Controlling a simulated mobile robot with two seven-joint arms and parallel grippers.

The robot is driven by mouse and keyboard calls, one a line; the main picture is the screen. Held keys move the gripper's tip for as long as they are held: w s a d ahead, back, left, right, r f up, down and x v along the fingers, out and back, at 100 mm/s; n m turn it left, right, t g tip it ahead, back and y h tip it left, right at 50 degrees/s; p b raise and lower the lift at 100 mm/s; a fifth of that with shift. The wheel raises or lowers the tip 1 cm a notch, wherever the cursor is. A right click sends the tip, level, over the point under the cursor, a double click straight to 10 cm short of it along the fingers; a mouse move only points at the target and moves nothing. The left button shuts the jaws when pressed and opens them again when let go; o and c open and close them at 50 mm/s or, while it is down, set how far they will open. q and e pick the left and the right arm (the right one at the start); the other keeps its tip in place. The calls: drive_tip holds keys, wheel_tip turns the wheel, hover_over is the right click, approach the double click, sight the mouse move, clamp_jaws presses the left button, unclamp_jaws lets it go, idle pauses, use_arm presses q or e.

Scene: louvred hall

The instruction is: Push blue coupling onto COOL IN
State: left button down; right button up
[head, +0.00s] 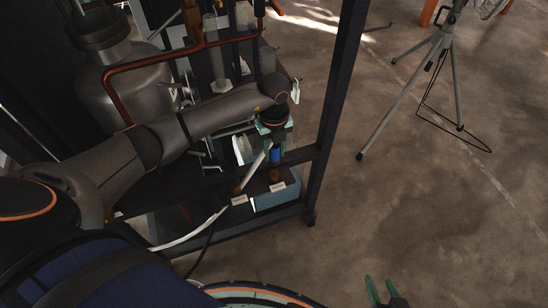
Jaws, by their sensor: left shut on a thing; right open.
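The blue coupling (274,155) is a small blue piece under my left gripper (272,144), which is shut on it. The coupling is upright, just above a copper-coloured port (274,175) on the blue-grey box (280,199). I cannot tell whether coupling and port touch. White labels sit on the box, one by this port (277,187) and one further left (240,200); their words are too small to read, so I cannot tell which is COOL IN. My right gripper (383,291) is open and empty over the floor at the bottom edge.
A pale hose (190,236) runs from the lower left up towards my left gripper. A dark rack post (334,110) stands right of the box. Copper pipes (120,70) and a grey tank (138,82) are behind. A tripod (440,60) stands at the upper right. The floor between is clear.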

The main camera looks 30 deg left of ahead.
use_arm(q)
drive_tip(key=shift+r, duration=0.45)
drive_tip(key=shift+f, duration=0.15)
use_arm(e)
drive_tip(key=shift+r, duration=0.25)
